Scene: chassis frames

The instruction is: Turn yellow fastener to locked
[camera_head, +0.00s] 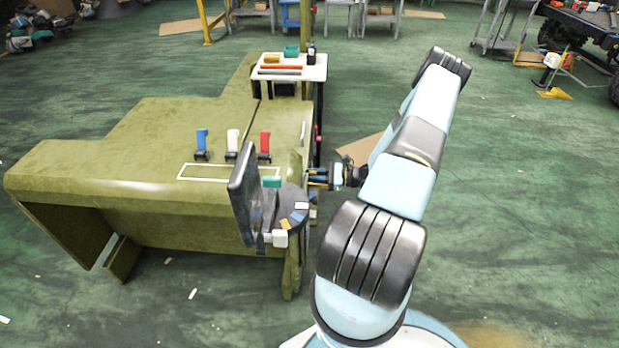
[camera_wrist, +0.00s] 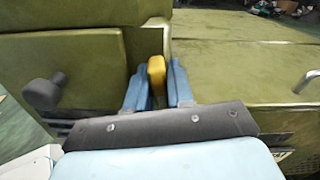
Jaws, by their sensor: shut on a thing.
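The yellow fastener (camera_wrist: 156,68) stands up between the two blue fingers of my gripper (camera_wrist: 158,88) in the wrist view, by a gap in the olive chassis panels. The fingers are shut on it. Its lower part is hidden behind the gripper's dark front plate. In the head view my gripper (camera_head: 317,178) is at the right side of the olive chassis (camera_head: 150,120). The fastener itself cannot be made out there. I cannot tell its exact turn angle.
Blue (camera_head: 202,141), white (camera_head: 233,140) and red (camera_head: 265,142) levers stand on the chassis top. A dark upright screen (camera_head: 243,205) is near the front. A dark knob (camera_wrist: 42,94) is left of the gripper. A white tray (camera_head: 312,70) holds tools behind. Floor right is mostly clear.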

